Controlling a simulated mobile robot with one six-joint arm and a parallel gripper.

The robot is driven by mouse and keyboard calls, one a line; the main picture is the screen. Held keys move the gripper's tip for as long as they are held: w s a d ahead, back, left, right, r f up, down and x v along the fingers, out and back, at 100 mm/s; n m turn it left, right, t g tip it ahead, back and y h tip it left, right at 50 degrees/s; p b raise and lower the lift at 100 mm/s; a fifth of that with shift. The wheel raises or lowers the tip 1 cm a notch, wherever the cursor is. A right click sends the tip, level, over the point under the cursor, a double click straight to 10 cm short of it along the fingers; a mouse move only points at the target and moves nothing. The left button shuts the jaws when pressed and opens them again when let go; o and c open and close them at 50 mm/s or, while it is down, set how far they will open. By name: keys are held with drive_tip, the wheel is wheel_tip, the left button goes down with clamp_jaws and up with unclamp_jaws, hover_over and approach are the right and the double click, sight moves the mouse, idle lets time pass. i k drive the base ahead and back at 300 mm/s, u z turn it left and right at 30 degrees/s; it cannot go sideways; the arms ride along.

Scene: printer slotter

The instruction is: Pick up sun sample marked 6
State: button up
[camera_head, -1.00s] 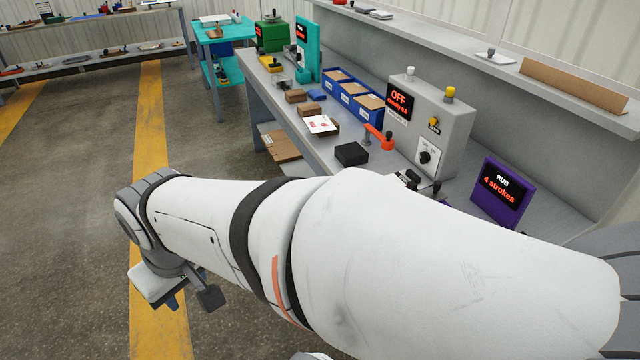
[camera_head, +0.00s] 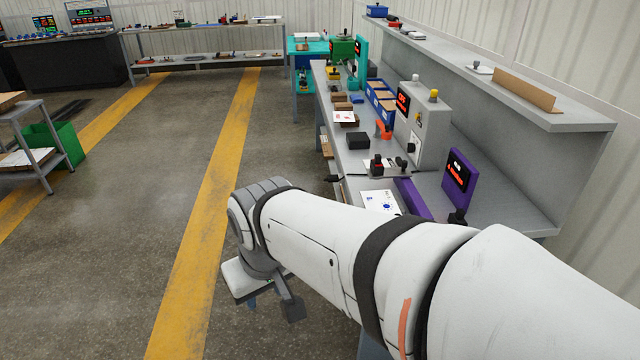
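A white card (camera_head: 380,202) with a blue, sun-like print and a small blue mark lies at the near edge of the grey workbench, partly hidden by my arm. The small mark is too small to read as a number. Another white card (camera_head: 344,116) with a red print lies farther back on the bench, on or against a brown block. My gripper (camera_head: 256,299) hangs over the floor, left of the bench and apart from both cards. Its fingers are mostly hidden under the wrist, so I cannot tell whether it is open.
The grey bench (camera_head: 345,158) holds a black block (camera_head: 359,140), blue bins (camera_head: 382,100), a grey control box (camera_head: 421,120) and a purple display (camera_head: 459,180). A shelf (camera_head: 500,95) runs above it. A small rack (camera_head: 30,150) and green crate (camera_head: 65,145) stand left. The floor between is clear.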

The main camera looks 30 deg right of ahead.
sight(383, 201)
drive_tip(key=u, duration=0.25)
drive_tip(key=k, duration=0.2)
drive_tip(key=z, duration=1.2)
drive_tip(key=i, duration=1)
drive_tip(key=z, duration=0.05)
